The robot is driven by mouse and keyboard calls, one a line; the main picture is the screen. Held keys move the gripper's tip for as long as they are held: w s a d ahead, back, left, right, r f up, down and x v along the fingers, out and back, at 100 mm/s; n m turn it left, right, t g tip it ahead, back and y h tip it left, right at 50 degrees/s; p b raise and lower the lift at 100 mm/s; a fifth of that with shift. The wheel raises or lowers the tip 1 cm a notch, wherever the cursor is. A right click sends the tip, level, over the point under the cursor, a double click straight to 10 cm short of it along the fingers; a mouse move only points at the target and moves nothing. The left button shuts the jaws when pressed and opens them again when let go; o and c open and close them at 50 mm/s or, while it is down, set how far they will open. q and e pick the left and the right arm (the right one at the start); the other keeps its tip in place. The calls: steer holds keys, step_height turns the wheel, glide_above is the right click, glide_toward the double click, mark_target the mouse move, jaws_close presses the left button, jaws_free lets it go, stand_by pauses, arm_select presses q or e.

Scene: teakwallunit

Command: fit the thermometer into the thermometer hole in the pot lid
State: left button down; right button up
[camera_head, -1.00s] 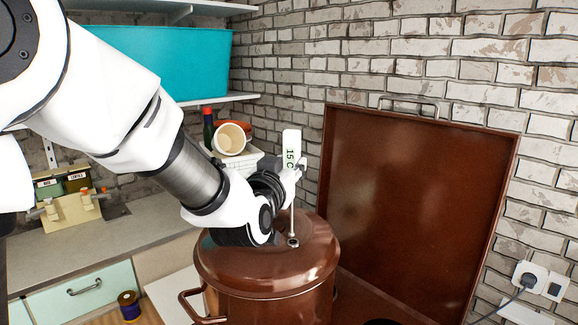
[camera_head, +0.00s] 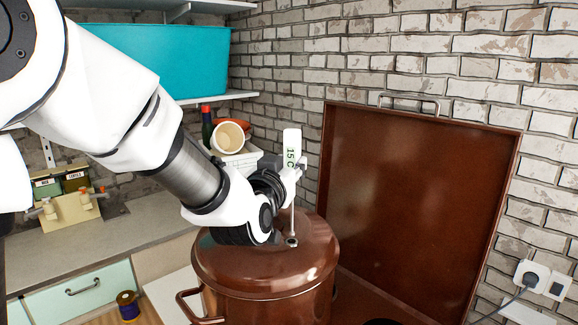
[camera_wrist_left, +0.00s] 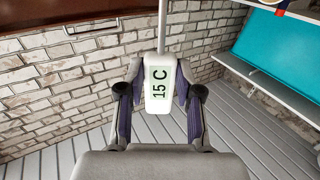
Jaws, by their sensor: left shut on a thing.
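The thermometer (camera_head: 291,143) has a white head reading "15 C" and a thin metal probe pointing down, nearly upright. My left gripper (camera_head: 297,172) is shut on its head, above the brown pot lid (camera_head: 222,262). The probe's lower end meets a small metal-rimmed fitting, the thermometer hole (camera_head: 292,242), on the lid. I cannot tell how far the tip is inside it. The lid sits on the brown pot (camera_head: 270,308). In the left wrist view, the thermometer (camera_wrist_left: 159,88) lies between the two fingers of the left gripper (camera_wrist_left: 160,95). My right gripper is not in view.
A large brown panel (camera_head: 420,200) leans on the brick wall behind and right of the pot. A cream mug (camera_head: 227,139) and a bottle (camera_head: 207,125) stand behind my wrist. A teal bin (camera_head: 160,60) sits on a shelf. The left worktop (camera_head: 110,230) has free room.

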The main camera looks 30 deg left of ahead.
arm_select(q)
steer(key=shift+s, duration=0.15)
steer(key=shift+f+b, duration=6.6)
steer(key=shift+f, duration=0.65)
steer(key=c, duration=0.7)
jaws_free()
